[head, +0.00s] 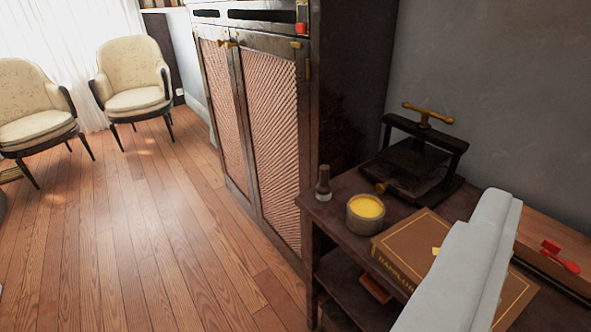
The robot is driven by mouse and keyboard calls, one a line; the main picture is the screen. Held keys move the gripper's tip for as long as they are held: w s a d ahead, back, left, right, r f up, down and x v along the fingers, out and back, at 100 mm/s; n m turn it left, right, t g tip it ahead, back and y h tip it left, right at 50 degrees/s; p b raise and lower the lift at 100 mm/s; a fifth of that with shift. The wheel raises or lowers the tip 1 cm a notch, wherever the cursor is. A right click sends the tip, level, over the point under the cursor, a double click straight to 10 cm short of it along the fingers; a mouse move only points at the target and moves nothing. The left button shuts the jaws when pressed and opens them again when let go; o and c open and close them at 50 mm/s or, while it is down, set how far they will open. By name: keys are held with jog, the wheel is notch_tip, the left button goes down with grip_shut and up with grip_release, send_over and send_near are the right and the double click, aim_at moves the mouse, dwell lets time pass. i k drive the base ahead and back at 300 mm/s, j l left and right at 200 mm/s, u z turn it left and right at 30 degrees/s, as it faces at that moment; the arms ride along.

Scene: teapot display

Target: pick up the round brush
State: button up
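A small upright object with a dark handle, a paler band and a wider base, apparently the round brush (323,184), stands at the near left corner of the dark side table (345,212). Pale grey parts, apparently my gripper (475,250), reach up from the bottom right over the table and cover part of a brown book. They are well right of the brush and apart from it. I see no clear gap or held object between them, so I cannot tell whether the gripper is open or shut.
A round tub with yellow contents (366,211) stands just right of the brush. A red item (560,256) lies at right. A tall cabinet (270,130) borders the table; floor at left is open.

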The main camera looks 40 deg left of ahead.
aim_at(323, 190)
jog(key=u, duration=0.9)
